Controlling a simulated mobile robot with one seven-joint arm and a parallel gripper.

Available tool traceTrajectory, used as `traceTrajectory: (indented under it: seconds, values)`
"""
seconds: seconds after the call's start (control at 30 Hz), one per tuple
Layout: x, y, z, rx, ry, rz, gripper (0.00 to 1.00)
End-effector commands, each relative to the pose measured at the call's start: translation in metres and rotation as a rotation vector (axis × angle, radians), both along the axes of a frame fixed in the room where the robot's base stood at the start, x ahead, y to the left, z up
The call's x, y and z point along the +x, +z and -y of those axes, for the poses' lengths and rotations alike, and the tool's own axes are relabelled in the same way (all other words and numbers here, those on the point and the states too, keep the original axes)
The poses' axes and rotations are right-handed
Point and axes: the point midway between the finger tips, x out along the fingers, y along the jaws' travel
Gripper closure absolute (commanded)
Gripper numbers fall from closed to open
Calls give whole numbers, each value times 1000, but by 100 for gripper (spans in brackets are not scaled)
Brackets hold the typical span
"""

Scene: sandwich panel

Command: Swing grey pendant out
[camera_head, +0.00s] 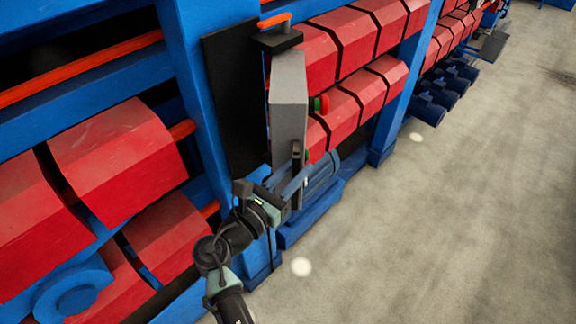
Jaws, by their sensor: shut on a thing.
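The grey pendant (289,95) is a tall, narrow box that hangs beside a blue upright in the middle of the head view. Red and green buttons (319,104) stick out from its right side. A black bracket (278,39) with an orange bar joins its top. My gripper (297,162) is at the pendant's lower end, shut on it. The exact contact is small and partly hidden by the gripper itself.
A black panel (235,95) stands just left of the pendant. Red roller blocks (118,155) in a blue frame (195,90) fill the left and back. A blue motor (318,180) sits low behind my gripper. Grey floor (430,240) is open to the right.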

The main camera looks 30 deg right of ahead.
Motion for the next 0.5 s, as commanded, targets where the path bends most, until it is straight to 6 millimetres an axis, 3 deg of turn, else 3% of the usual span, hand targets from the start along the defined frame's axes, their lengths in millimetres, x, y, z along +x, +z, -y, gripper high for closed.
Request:
traceTrajectory:
  seconds: [0.5]
  values:
    - [-5,0,9,-2,-11,-2,100]
